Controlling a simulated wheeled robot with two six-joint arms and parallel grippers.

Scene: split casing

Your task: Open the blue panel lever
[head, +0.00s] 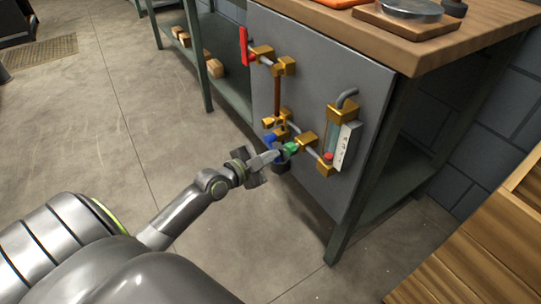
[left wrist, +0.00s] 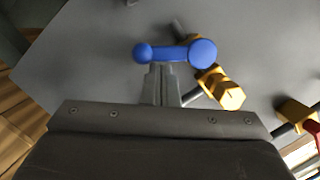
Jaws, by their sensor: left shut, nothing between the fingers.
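The blue lever (head: 270,140) is low on the grey panel (head: 318,88), partly hidden by my gripper in the head view. In the left wrist view the blue lever (left wrist: 172,53) is a bar with a small round knob at its left end and a larger round hub at its right end. My left gripper (head: 274,156) is shut and empty, close to the lever. In the left wrist view its fingertips (left wrist: 162,70) are just below the middle of the bar; I cannot tell whether they touch it. My right gripper is in neither view.
Brass fittings (head: 284,66) and pipes run over the panel. A red lever (head: 244,46) is at upper left, a green part (head: 291,148) right beside the gripper, and a white plate (head: 347,147) farther right. A wooden worktop (head: 440,50) overhangs the panel.

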